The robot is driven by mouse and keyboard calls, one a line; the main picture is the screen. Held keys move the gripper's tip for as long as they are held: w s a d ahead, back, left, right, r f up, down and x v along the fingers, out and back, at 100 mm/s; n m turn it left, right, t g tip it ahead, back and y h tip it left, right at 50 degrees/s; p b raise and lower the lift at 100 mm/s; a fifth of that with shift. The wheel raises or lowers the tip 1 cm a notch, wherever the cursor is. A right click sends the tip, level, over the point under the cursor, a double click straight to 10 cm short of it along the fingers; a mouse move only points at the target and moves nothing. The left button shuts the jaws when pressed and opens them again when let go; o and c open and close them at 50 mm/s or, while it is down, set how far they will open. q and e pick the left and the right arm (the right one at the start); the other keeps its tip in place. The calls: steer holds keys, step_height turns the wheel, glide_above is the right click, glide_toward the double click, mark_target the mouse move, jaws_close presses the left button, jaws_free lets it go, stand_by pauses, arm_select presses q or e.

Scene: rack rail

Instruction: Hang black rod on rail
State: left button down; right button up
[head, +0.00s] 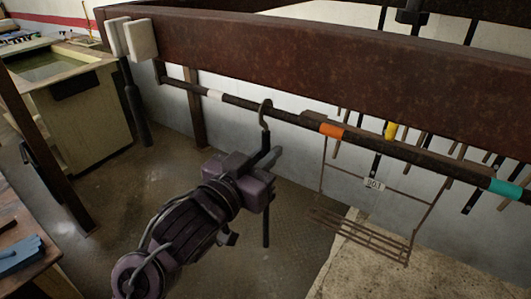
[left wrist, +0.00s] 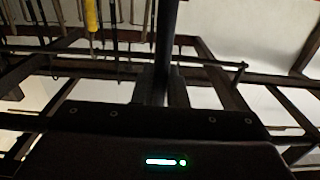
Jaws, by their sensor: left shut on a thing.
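A black rod (head: 266,222) with a curved hook (head: 264,112) at its top hangs upright in my left gripper (head: 269,166). The gripper is shut on the rod below the hook. The hook overlaps the dark rail (head: 290,116) between its white band (head: 214,96) and orange band (head: 331,130); I cannot tell whether it rests on the rail. In the left wrist view the rod (left wrist: 170,35) rises from between the fingers (left wrist: 162,88). My right gripper is not in view.
A rusty beam (head: 330,58) runs above the rail. A wire rack (head: 360,235) with a tag (head: 375,183) hangs right of the rod. Several dark rods and a yellow-marked one (head: 391,130) hang behind. A teal band (head: 505,189) marks the rail's right part.

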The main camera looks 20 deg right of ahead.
arm_select(q)
steer(key=shift+f, duration=0.25)
steer(key=c, duration=1.4)
jaws_free()
steer(key=shift+o, duration=0.2)
steer(key=b+v, duration=0.2)
steer(key=v, duration=0.5)
steer(key=shift+s+a, duration=0.25)
steer(key=shift+a, duration=0.05)
